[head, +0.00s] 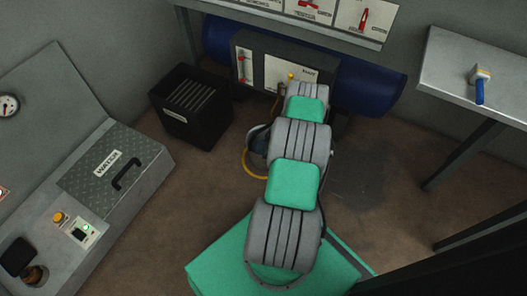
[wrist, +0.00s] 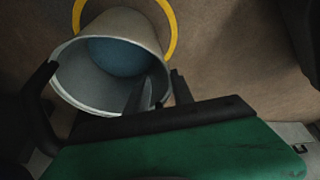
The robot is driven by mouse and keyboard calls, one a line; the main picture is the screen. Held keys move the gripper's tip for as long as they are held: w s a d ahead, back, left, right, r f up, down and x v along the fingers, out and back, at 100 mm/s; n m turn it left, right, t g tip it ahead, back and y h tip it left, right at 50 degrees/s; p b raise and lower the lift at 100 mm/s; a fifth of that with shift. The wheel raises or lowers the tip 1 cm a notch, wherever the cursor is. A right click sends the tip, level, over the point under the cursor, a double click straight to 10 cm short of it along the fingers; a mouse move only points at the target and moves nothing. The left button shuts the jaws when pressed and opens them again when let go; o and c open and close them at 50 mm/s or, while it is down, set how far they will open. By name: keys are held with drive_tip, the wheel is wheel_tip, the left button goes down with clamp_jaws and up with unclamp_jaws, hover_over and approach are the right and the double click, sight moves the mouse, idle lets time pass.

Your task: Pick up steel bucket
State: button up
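The steel bucket (wrist: 68,76) fills the upper left of the wrist view, grey outside with a bluish interior, its mouth facing my camera. In the head view only a small part of the bucket (head: 258,139) shows on the floor, left of my arm, which hides the rest. My gripper (wrist: 112,72) shows in the wrist view with its dark fingers apart, one at the bucket's left side and one by its right rim. I cannot tell whether they touch it. In the head view my arm hides the gripper.
A yellow curved band (wrist: 171,22) runs around the bucket. A black slotted bin (head: 190,112) stands at the left, near a WATER-labelled unit (head: 145,152). A control box (head: 243,65) and blue cylinder (head: 380,92) are behind.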

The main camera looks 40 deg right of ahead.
sight(257, 164)
drive_tip(key=x, duration=0.2)
drive_tip(key=b+x, duration=0.1)
drive_tip(key=x, duration=0.1)
drive_tip(key=b+x, duration=0.1)
drive_tip(key=x, duration=0.1)
drive_tip(key=shift+s+a+f, duration=0.1)
drive_tip(key=shift+s+a, duration=0.05)
drive_tip(key=shift+s, duration=0.1)
clamp_jaws()
idle(1.0)
